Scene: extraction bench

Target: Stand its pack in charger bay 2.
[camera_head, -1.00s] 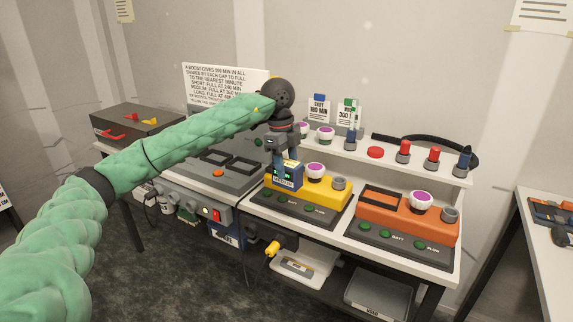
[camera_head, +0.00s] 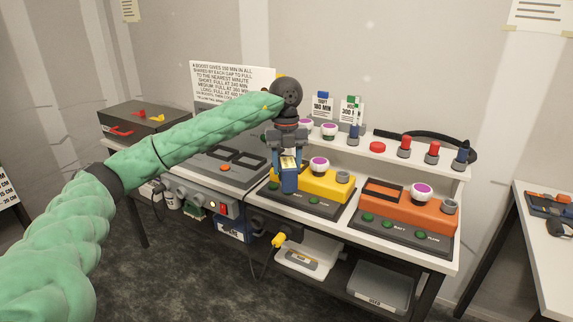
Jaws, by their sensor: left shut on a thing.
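My left gripper (camera_head: 288,155) points down and is shut on a blue pack (camera_head: 289,181) with a pale yellow top. The pack is upright, in front of the left end of the yellow unit (camera_head: 325,184); I cannot tell whether it touches the unit. A grey console (camera_head: 230,166) with two dark outlined recesses stands left of it, partly behind my left arm. I cannot make out bay numbers. My right gripper is not in view.
An orange unit (camera_head: 425,213) with a dark slot stands to the right. A raised shelf (camera_head: 392,160) behind holds knobs and red and blue cylinders. A sign (camera_head: 232,80) stands at the back. A yellow plug (camera_head: 279,240) hangs below the bench edge.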

